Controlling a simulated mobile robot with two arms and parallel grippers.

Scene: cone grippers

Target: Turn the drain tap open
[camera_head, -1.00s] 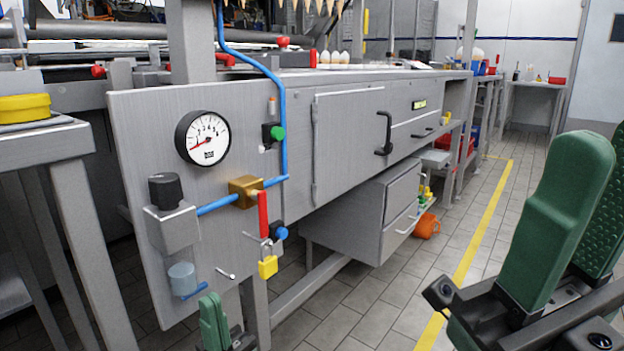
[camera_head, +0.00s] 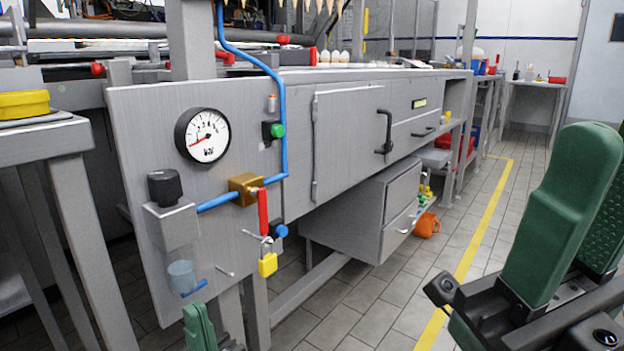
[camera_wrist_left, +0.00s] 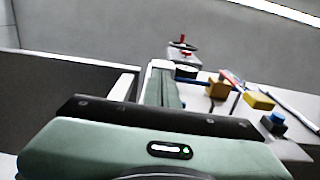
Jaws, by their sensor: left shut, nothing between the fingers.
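A grey panel (camera_head: 140,130) carries a clear bowl (camera_head: 181,272) at its lower left, with a small blue lever (camera_head: 194,289) at the bowl's base; this looks like the drain tap. The lever slants up to the right. My left gripper (camera_head: 198,322) is shut and empty, low in front of the panel, below the lever and apart from it in the picture. Its green fingers (camera_wrist_left: 166,88) also show in the left wrist view, where I cannot make out the lever. My right gripper (camera_head: 604,150) is large at the right edge, its green fingers apart, empty.
Above the bowl are a black knob (camera_head: 164,187) and a gauge (camera_head: 202,135). To the right are a brass valve (camera_head: 245,189), red handle (camera_head: 263,210), yellow padlock (camera_head: 267,264) and blue knob (camera_head: 280,231). A table (camera_head: 50,140) stands at left.

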